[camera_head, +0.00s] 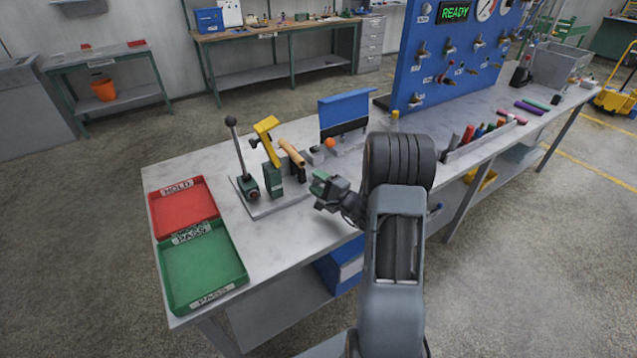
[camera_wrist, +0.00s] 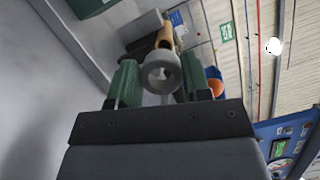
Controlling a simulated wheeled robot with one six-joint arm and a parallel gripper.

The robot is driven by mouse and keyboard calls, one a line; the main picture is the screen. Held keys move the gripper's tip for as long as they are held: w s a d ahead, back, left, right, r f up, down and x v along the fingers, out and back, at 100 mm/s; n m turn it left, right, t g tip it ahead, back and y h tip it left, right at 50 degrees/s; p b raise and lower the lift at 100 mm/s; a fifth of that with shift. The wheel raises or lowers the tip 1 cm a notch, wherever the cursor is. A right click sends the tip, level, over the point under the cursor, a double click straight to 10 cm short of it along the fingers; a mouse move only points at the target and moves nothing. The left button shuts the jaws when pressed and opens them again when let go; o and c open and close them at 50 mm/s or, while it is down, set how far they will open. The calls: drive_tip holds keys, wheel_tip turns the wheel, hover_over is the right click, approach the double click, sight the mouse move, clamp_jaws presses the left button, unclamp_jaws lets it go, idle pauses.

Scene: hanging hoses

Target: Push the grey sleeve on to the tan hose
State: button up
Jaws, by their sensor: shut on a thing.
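The tan hose (camera_head: 291,152) slants from the green fixture on the bench, its near end pointing toward my gripper (camera_head: 321,182). In the wrist view the grey sleeve (camera_wrist: 161,74) is a ring seen nearly end-on between my green fingers, which are shut on it. The tan hose (camera_wrist: 166,38) shows just beyond and slightly above the sleeve, roughly in line with it. The sleeve partly covers the hose end, so I cannot tell whether they touch. In the head view I cannot make out the sleeve clearly at my gripper.
The fixture has a black-knobbed lever (camera_head: 237,150) and a yellow handle (camera_head: 265,126). A blue panel (camera_head: 344,112) and an orange ball (camera_head: 330,143) stand beyond my gripper. Red (camera_head: 154,217) and green (camera_head: 166,280) trays lie at the left end of the bench.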

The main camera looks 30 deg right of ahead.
sight(299, 165)
drive_tip(key=shift+f, duration=0.1)
drive_tip(key=shift+w+b, duration=0.1)
drive_tip(key=shift+b, duration=0.35)
drive_tip(key=shift+w+a+b, duration=0.15)
drive_tip(key=shift+w+b, duration=0.4)
drive_tip(key=shift+w, duration=0.8)
drive_tip(key=shift+w+a+b, duration=0.15)
drive_tip(key=shift+w+b, duration=0.4)
drive_tip(key=shift+w, duration=0.8)
drive_tip(key=shift+b, duration=1.6)
drive_tip(key=shift+w+a+b, duration=0.1)
drive_tip(key=shift+w+b, duration=0.5)
drive_tip(key=shift+w, duration=0.35)
drive_tip(key=shift+s+b, duration=0.5)
drive_tip(key=shift+s, duration=0.05)
